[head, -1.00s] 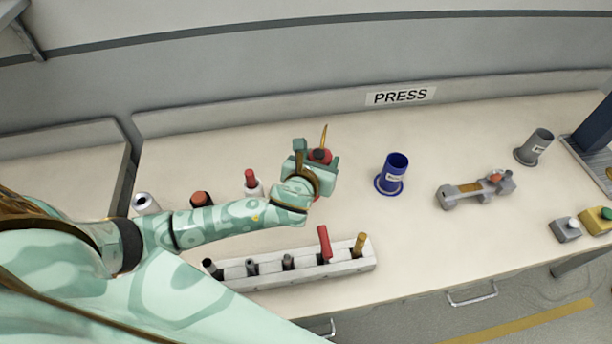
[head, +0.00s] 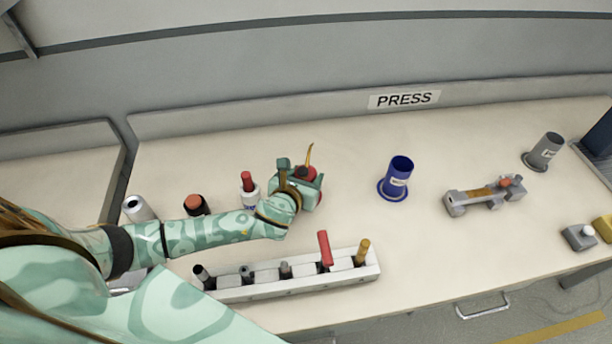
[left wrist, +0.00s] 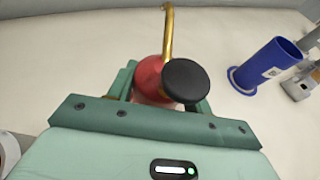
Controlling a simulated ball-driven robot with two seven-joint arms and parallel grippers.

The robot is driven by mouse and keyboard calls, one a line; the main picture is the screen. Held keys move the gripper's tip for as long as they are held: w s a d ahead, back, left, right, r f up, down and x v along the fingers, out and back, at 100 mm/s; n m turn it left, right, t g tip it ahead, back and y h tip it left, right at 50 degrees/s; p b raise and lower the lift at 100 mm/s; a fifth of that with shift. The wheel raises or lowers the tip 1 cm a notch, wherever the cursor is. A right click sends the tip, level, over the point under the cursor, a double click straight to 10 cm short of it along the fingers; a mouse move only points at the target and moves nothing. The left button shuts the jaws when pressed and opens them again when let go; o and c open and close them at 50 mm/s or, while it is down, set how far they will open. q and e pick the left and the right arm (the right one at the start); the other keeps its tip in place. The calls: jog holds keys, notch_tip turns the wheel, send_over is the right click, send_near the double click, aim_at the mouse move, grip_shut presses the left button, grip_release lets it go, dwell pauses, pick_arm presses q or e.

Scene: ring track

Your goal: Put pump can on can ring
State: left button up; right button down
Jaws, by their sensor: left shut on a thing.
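The pump can (head: 310,172) is red with a thin brass spout pointing up. In the left wrist view the pump can (left wrist: 150,78) shows its red top, bent brass spout and a round black knob. My left gripper (head: 300,182) is shut on it, one finger on each side, over the back middle of the bench. The gripper also shows in the left wrist view (left wrist: 165,98). The can's lower part is hidden by the gripper, so I cannot tell whether it touches the bench. I cannot make out a can ring. My right gripper is not in view.
A blue cup (head: 397,180) stands right of the gripper. Beyond it are a grey fixture (head: 485,196) and a grey cup (head: 543,150). A white-and-red bottle (head: 249,190) stands close left. A tool rack (head: 300,288) lies in front. Bench between gripper and blue cup is clear.

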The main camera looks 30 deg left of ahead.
pick_arm(q)
jog(key=o, duration=1.1)
jog(key=shift+s+r, duration=0.2)
jog(key=shift+s, duration=0.1)
jog(key=shift+p+v, duration=1.75)
jog(key=shift+v, duration=3.95)
